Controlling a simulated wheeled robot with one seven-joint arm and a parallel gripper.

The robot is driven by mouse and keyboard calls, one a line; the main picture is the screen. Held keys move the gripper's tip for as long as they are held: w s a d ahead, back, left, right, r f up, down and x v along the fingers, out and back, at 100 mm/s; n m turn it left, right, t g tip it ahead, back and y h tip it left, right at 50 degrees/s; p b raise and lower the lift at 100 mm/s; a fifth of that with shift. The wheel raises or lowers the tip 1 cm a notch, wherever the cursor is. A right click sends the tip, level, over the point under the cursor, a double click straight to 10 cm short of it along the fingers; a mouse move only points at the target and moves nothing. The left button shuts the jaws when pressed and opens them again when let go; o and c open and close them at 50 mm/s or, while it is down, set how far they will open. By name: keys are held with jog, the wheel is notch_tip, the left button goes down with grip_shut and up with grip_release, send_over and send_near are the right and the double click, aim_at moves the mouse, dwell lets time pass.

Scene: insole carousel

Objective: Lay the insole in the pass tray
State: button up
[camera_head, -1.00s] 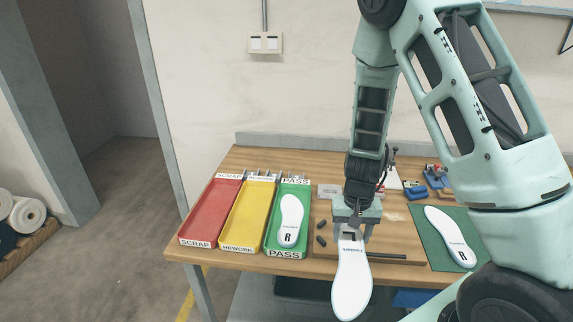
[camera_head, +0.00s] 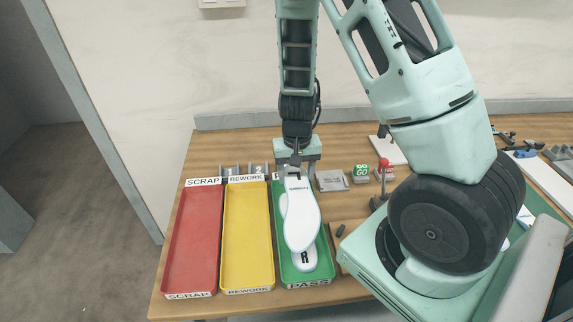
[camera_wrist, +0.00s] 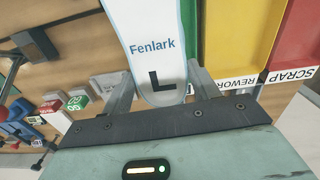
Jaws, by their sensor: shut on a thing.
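My gripper (camera_head: 297,170) is shut on a white insole (camera_head: 301,218) by its heel end. The wrist view shows that insole (camera_wrist: 153,45) between the fingers, marked "Fenlark" and "L". In the head view it hangs over the green pass tray (camera_head: 308,283), its toe toward the front. A second white insole (camera_head: 305,262), marked "R", lies in the pass tray, mostly hidden under the held one. I cannot tell how far the held insole is above it.
The yellow rework tray (camera_head: 247,240) and red scrap tray (camera_head: 194,240) stand left of the pass tray. A grey plate (camera_head: 332,181), a green-and-white block (camera_head: 361,173) and a red-topped button post (camera_head: 384,168) stand to the right. A small dark peg (camera_head: 340,230) lies nearby.

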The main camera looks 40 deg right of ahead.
jog(key=shift+f+b, duration=2.65)
jog(key=shift+f, duration=0.35)
jog(key=o, duration=1.2)
jog(key=shift+c, duration=0.2)
jog(key=shift+r, duration=0.1)
notch_tip(320, 180, up, 17)
jog(key=p, duration=0.2)
jog(key=shift+r+p, duration=0.15)
jog(key=shift+p, duration=0.2)
